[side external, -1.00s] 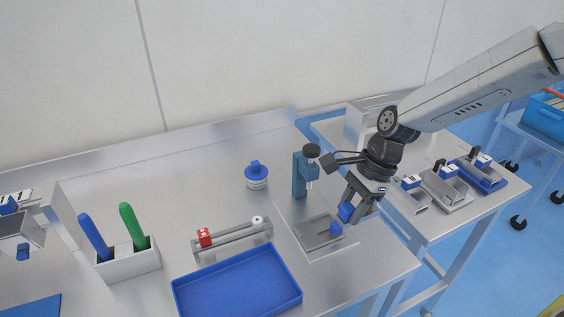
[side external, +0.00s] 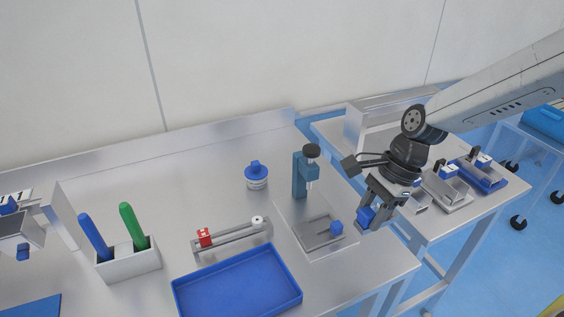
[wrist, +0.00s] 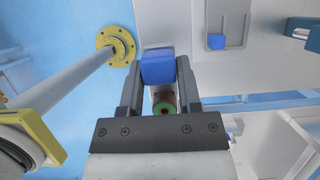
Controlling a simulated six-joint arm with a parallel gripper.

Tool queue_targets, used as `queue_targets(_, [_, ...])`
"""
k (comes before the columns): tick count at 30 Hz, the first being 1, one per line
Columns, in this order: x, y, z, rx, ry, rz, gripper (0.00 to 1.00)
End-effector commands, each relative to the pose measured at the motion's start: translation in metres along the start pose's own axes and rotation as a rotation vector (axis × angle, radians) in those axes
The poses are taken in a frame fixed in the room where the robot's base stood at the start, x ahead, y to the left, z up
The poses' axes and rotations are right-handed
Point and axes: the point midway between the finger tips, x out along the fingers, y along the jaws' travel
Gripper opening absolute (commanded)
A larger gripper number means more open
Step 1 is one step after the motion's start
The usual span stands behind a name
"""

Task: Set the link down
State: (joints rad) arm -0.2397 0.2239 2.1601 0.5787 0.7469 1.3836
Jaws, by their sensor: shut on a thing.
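My gripper (side external: 370,215) hangs in the gap between the two tables, right of the small grey tray fixture. It is shut on a blue block (side external: 366,214), which also sits between the fingertips in the wrist view (wrist: 158,66). A grey part seems to show just under the block in the side view; I cannot tell its full shape or whether this is the link. The grey fixture (side external: 313,231) on the near table has another blue block (side external: 336,227) at its right end. A blue post (side external: 299,176) with a black knob stands behind it.
Holders with blue tops (side external: 445,185) stand on the right table. A white caddy (side external: 128,262) holds a blue and a green handle.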

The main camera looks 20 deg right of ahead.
Motion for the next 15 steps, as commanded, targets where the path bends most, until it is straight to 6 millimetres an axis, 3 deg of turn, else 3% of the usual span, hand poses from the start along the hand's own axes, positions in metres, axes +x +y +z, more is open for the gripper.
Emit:
queue_targets(8, [0.001, -0.002, 0.002, -0.001, 0.0, -0.001, 0.0])
queue_targets(15, [0.012, -0.016, 0.021, -0.005, 0.006, 0.003, 0.0])
